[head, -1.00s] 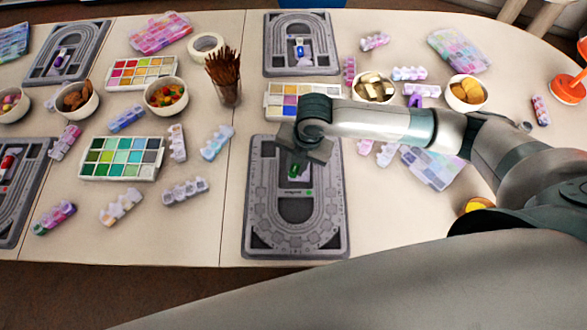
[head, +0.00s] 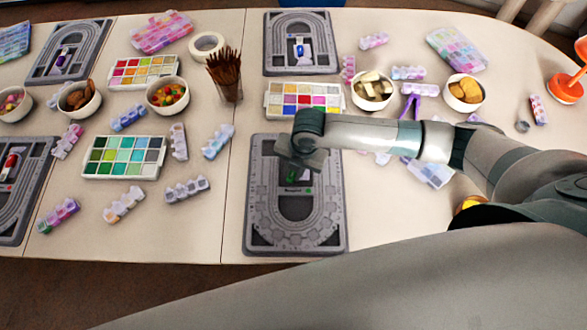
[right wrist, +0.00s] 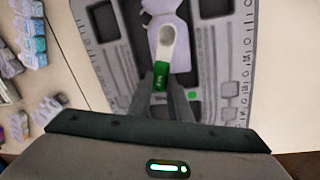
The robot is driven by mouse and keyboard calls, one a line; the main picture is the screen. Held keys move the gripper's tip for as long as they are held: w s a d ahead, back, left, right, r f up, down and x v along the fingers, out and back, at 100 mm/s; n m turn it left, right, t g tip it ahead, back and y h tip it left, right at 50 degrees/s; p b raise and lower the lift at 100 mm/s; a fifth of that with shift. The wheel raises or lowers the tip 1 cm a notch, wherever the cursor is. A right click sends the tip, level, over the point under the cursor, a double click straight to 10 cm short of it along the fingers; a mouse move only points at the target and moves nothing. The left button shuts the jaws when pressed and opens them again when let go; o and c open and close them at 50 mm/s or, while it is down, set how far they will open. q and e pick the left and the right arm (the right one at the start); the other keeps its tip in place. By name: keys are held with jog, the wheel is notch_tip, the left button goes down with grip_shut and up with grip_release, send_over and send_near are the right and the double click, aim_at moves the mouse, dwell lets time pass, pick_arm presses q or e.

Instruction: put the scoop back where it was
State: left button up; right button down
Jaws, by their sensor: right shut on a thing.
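The scoop (right wrist: 161,74) has a green handle and a pale bowl; it shows in the right wrist view, bowl pointing away from me. My right gripper (right wrist: 163,95) is shut on the green handle. In the head view my right gripper (head: 298,162) is over the upper middle of the near grey bead board (head: 263,215). A bit of green shows just below it. A whitish lilac shape lies behind the scoop's bowl in the wrist view. I cannot tell whether the scoop touches the board. My left gripper is not in view.
A paint-like bead box (head: 304,87) lies just beyond the board. A cup of brown sticks (head: 228,85) and several bead strips stand to the left. Bowls (head: 371,90) and purple pliers-like tool (head: 411,104) are at the right.

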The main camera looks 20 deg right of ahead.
jog(key=shift+f, duration=0.55)
jog(key=c, duration=1.6)
grip_release()
jog(key=shift+c, duration=0.2)
jog(key=shift+r, duration=0.5)
notch_tip(320, 180, up, 12)
jog(key=s+d+b, duration=0.1)
jog(key=b, duration=0.1)
jog(key=shift+d, duration=0.25)
jog(key=shift+s, duration=0.1)
